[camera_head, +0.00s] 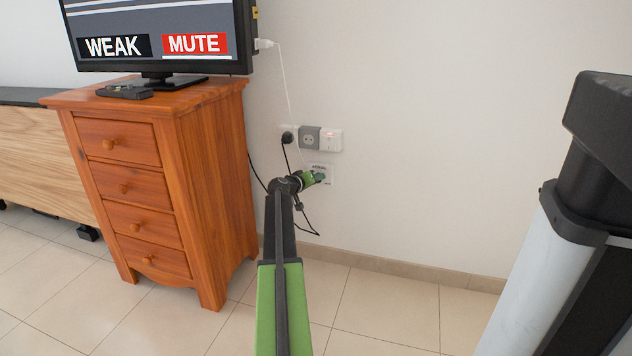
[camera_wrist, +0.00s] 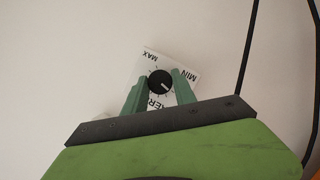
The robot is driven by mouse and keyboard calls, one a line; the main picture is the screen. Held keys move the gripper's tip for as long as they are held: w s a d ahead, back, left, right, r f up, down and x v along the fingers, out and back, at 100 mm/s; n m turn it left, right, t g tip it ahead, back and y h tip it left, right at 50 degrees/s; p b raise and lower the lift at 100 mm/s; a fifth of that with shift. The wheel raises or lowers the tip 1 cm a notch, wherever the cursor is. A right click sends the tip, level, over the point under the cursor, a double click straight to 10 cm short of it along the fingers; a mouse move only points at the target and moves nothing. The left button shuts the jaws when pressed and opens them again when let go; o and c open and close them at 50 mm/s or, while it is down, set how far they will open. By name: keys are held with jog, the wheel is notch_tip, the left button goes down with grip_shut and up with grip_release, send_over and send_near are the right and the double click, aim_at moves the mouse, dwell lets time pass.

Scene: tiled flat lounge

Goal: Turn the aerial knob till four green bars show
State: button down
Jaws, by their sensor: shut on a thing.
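The aerial knob (camera_wrist: 160,82) is a round black dial with a pale pointer line, on a white wall plate (camera_wrist: 154,58) marked MIN and MAX. In the wrist view my gripper (camera_wrist: 160,84) has its green fingers on either side of the knob, shut on it. In the head view my gripper (camera_head: 314,177) is at the wall plate (camera_head: 328,170), and the knob is hidden there. The television (camera_head: 160,35) shows WEAK in white on black and MUTE on red. No green bars show in the visible part of its screen, whose top is cut off.
The television stands on a wooden chest of drawers (camera_head: 128,188), with a dark remote-like object (camera_head: 124,91) in front. Wall sockets (camera_head: 309,138) sit above the plate. Black cables (camera_head: 256,172) hang close to my arm.

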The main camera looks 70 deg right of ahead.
jog(key=shift+a, duration=0.1)
jog(key=c, duration=1)
grip_release()
jog(key=p+v, duration=0.5)
jog(key=v, duration=1.2)
jog(key=shift+w+a+r, duration=0.1)
jog(key=shift+r, duration=0.05)
